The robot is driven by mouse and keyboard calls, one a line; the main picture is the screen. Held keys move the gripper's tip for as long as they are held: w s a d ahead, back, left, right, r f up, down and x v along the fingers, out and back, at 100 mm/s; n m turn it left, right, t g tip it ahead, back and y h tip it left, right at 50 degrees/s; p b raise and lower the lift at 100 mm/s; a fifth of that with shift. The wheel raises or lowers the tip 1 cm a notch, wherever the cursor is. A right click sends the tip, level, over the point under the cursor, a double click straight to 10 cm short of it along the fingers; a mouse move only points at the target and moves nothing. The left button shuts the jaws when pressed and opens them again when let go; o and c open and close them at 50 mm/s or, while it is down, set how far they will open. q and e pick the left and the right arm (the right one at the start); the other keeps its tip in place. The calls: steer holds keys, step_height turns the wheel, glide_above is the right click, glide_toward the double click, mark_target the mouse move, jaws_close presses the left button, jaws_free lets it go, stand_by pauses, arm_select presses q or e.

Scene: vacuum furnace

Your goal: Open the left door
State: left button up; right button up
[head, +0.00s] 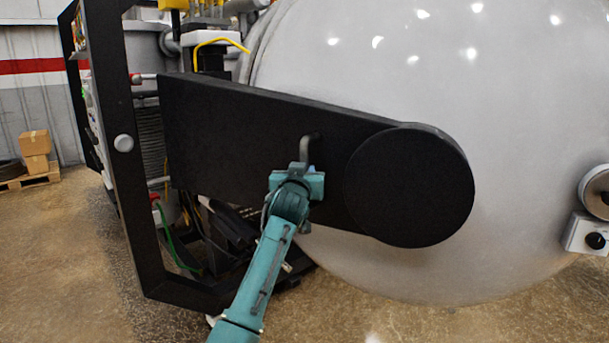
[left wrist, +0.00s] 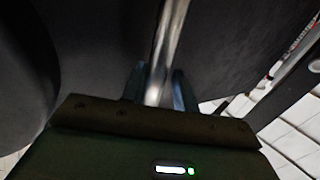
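The furnace door (head: 430,100) is a large, pale grey dome filling the right of the head view; it looks closed. A long black arm plate (head: 235,135) with a round black end disc (head: 410,185) lies across its left side. A small metal handle (head: 308,146) stands out from the plate. My left gripper (head: 300,168) is at this handle. In the left wrist view the handle bar (left wrist: 161,62) runs between the two fingers of my left gripper (left wrist: 160,90), which look closed on it. My right gripper is not in view.
A black frame post (head: 120,130) stands left of the plate, with pipes and cables behind it. A control box (head: 588,235) is at the right edge. Cardboard boxes (head: 35,150) sit on a pallet far left. The floor (head: 420,322) in front is clear.

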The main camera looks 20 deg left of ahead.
arm_select(q)
steer(key=shift+o, duration=1.4)
steer(key=shift+a, duration=0.3)
steer(key=shift+d+f, duration=0.1)
steer(key=shift+d, duration=0.05)
steer(key=shift+s+d+f, duration=0.1)
steer(key=b+v, duration=0.2)
steer(key=v, duration=1.1)
